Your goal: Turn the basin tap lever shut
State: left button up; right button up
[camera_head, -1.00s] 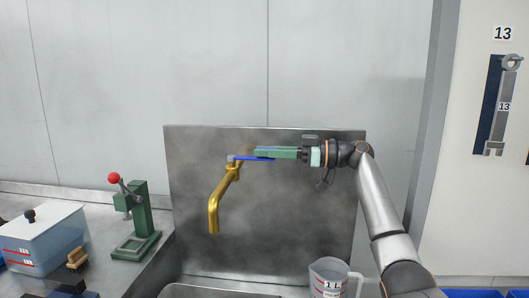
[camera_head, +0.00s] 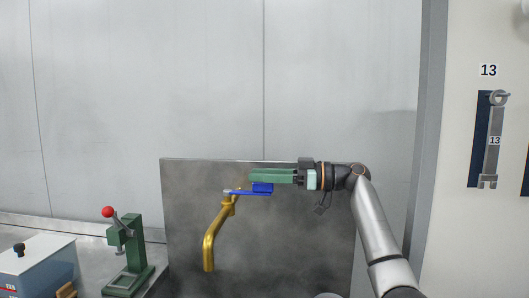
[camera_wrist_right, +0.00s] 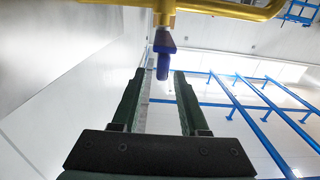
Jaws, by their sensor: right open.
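The brass basin tap (camera_head: 211,247) stands out in front of a grey metal splash panel, its spout curving down. Its blue lever (camera_head: 242,192) points right from the tap's top, about level, with a thicker blue end. My right gripper (camera_head: 251,176) has green fingers and comes in from the right, just above the lever in the head view. In the right wrist view the fingers (camera_wrist_right: 160,74) are apart, and the lever's blue end (camera_wrist_right: 163,68) shows in line with the gap between their tips. Contact cannot be told. My left gripper is not in view.
A green hand press (camera_head: 127,255) with a red knob and a white lidded box (camera_head: 35,268) stand on the counter at left. A number 13 wrench (camera_head: 493,140) hangs on the right wall. The splash panel (camera_head: 290,260) is close behind the tap.

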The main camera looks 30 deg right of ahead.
pick_arm(q)
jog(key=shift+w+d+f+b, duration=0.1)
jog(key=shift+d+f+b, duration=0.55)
jog(key=shift+b, duration=0.45)
pick_arm(e)
jog(key=s+a+r, duration=0.7)
jog(key=s+r, duration=0.3)
jog(key=s, duration=0.2)
jog(key=shift+a+r, duration=0.15)
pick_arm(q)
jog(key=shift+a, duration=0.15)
